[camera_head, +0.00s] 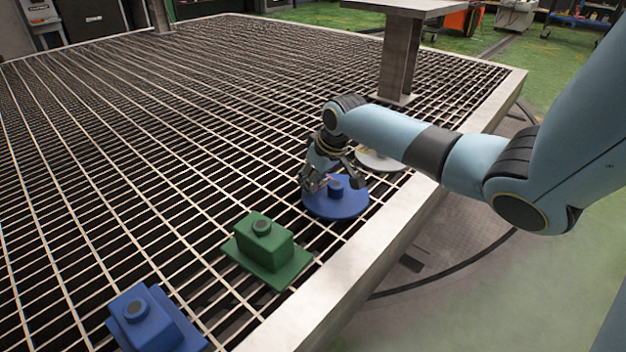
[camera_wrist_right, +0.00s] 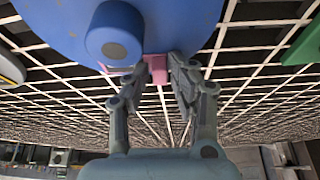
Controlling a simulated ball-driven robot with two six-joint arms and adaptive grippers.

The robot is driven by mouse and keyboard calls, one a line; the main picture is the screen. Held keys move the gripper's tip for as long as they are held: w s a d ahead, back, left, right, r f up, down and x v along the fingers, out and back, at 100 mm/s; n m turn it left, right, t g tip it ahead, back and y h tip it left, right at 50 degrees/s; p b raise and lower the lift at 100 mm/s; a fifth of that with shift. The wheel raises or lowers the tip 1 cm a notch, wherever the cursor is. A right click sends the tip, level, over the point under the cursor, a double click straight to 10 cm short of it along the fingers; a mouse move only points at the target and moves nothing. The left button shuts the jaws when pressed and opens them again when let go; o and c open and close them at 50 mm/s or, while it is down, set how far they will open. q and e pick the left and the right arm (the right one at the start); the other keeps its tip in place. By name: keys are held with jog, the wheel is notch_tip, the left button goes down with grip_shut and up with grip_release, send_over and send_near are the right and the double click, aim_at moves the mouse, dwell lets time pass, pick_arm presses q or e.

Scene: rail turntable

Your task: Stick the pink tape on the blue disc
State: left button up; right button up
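The blue disc (camera_head: 345,206) lies on the grating near its right edge, with a blue knob on top. It fills the top of the right wrist view (camera_wrist_right: 200,22). My right gripper (camera_head: 314,188) reaches down at the disc's left far edge. In the right wrist view its two fingertips (camera_wrist_right: 160,70) close around the pink tape (camera_wrist_right: 156,66), which sits against the disc's rim. Only a small pink bit (camera_head: 319,184) shows in the head view. I cannot tell whether the tape is stuck to the disc. My left gripper is not in view.
A green block (camera_head: 267,255) stands in front of the disc and a blue block (camera_head: 150,325) at the front left. A pale disc (camera_head: 381,160) lies just behind the blue disc. A metal post (camera_head: 399,60) stands behind. The grating to the left is clear.

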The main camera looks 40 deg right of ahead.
jog(key=shift+o, duration=1.2)
jog(key=v, duration=1.2)
